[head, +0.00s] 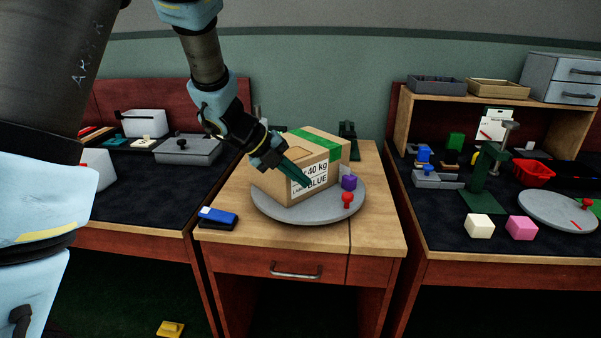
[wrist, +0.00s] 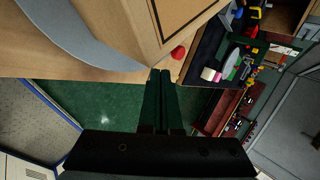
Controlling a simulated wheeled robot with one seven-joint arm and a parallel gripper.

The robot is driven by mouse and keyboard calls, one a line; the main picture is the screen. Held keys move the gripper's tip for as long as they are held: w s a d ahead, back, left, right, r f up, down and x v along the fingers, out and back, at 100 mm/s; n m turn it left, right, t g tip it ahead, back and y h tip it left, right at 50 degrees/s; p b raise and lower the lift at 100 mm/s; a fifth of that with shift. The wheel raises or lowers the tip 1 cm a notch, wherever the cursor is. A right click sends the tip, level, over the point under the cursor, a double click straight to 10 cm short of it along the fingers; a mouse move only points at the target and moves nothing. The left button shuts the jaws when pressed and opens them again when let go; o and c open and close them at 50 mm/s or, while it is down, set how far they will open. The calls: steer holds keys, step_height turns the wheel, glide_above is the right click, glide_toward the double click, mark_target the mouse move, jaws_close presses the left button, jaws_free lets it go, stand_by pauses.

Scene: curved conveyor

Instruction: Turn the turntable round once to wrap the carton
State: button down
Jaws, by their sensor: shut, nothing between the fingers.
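The carton (head: 270,183) is a brown box with green tape and a white label. It stands on the grey turntable (head: 290,214) on the middle table. A red knob (head: 347,202) stands on the turntable's front right rim, with a purple block (head: 348,182) behind it. My gripper (head: 305,185) is shut and empty. Its dark green fingers point down in front of the carton's label and hide part of it. In the wrist view the red knob (wrist: 178,52) shows just beyond the fingertips, beside the carton (wrist: 188,12). Whether the fingers touch the carton or knob, I cannot tell.
A blue and black item (head: 218,217) lies at the table's front left. A second grey disc (head: 545,207) with a red knob lies on the right table, near a white cube (head: 480,226) and a pink cube (head: 522,228). The middle table's front right is clear.

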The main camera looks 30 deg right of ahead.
mark_target(331, 210)
steer(key=x, duration=0.5)
steer(key=shift+s+d+f, duration=0.1)
steer(key=shift+d+f, duration=0.1)
steer(key=shift+f, duration=0.05)
steer(key=d, duration=0.1)
steer(key=s+d, duration=0.1)
steer(key=d, duration=0.1)
steer(key=shift+d+f+p, duration=0.1)
steer(key=shift+f+p, duration=0.1)
steer(key=shift+p, duration=0.2)
steer(key=shift+s+d+f, duration=0.1)
steer(key=shift+s+d, duration=0.05)
steer(key=shift+d, duration=0.3)
